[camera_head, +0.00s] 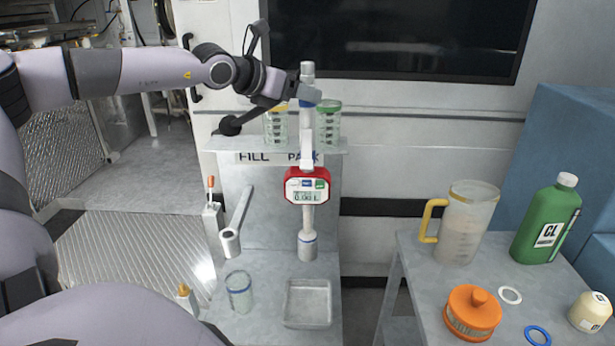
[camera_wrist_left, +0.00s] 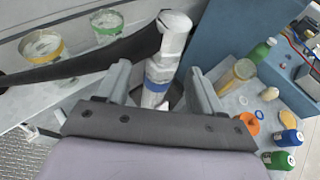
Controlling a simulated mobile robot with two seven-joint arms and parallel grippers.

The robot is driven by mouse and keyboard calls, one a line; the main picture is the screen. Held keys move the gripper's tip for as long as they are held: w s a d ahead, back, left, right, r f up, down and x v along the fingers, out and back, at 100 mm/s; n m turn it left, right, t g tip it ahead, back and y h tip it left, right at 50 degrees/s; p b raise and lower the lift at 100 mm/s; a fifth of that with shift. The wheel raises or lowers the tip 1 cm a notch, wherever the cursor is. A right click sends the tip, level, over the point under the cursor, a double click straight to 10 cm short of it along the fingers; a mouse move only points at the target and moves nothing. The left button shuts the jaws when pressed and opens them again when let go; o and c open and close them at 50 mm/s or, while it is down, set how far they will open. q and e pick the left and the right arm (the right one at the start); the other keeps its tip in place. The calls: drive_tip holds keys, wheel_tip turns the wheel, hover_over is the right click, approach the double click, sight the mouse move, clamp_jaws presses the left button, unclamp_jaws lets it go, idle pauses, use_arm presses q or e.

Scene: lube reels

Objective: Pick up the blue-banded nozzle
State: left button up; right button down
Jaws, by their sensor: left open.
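The blue-banded nozzle (camera_head: 306,150) stands upright in front of the pale panel, with a red-framed meter partway down and a blue band near its top. In the left wrist view its white upper end (camera_wrist_left: 173,35) and blue band (camera_wrist_left: 157,84) show between my fingers. My left gripper (camera_head: 302,92) is open at the nozzle's top, with one finger on each side in the left wrist view (camera_wrist_left: 158,88). I cannot tell whether a finger touches it. The lower nozzle is hidden in the wrist view. My right gripper is not in view.
A shelf labelled FILL and PARK (camera_head: 240,143) holds a yellow-rimmed jar (camera_head: 276,125) and a green-rimmed jar (camera_head: 328,122) beside the nozzle. The right bench holds a jug (camera_head: 465,225), a green bottle (camera_head: 546,222) and an orange cap (camera_head: 472,315).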

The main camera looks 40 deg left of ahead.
use_arm(q)
drive_tip(key=shift+w+f, duration=0.1)
drive_tip(key=shift+w, duration=0.15)
drive_tip(key=shift+c, duration=0.3)
clamp_jaws()
idle(1.0)
